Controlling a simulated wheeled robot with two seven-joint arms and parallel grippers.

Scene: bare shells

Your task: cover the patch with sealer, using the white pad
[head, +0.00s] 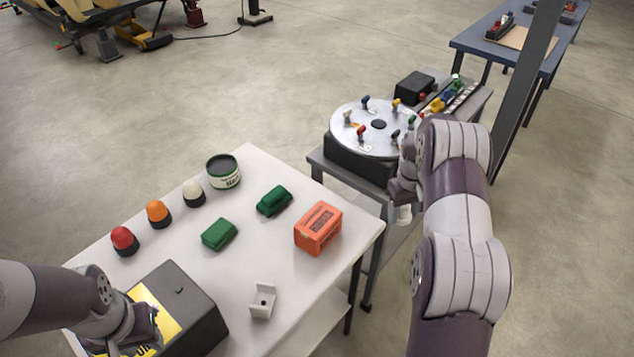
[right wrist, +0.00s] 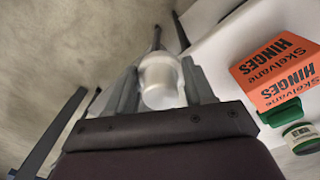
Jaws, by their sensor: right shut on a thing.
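My right gripper (right wrist: 155,85) is shut on a white, round, cup-like thing (right wrist: 160,80). In the head view it shows as a small white shape (head: 403,214) below my right wrist, beside the white table's right edge. A white dome on a dark base (head: 193,193) stands upright on the table; I cannot tell which of the two is the white pad. A dark green tin with a pale label (head: 223,172) stands at the table's far corner. My left gripper (head: 143,335) is low over a grey box with a yellow panel; its fingers are unclear. I cannot pick out the patch for certain.
On the white table (head: 285,175) are orange (head: 158,213) and red (head: 124,241) domes, two green blocks (head: 219,234), an orange hinges box (head: 318,228) and a white bracket (head: 263,300). A round disc with coloured pegs (head: 378,124) stands beyond my right gripper.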

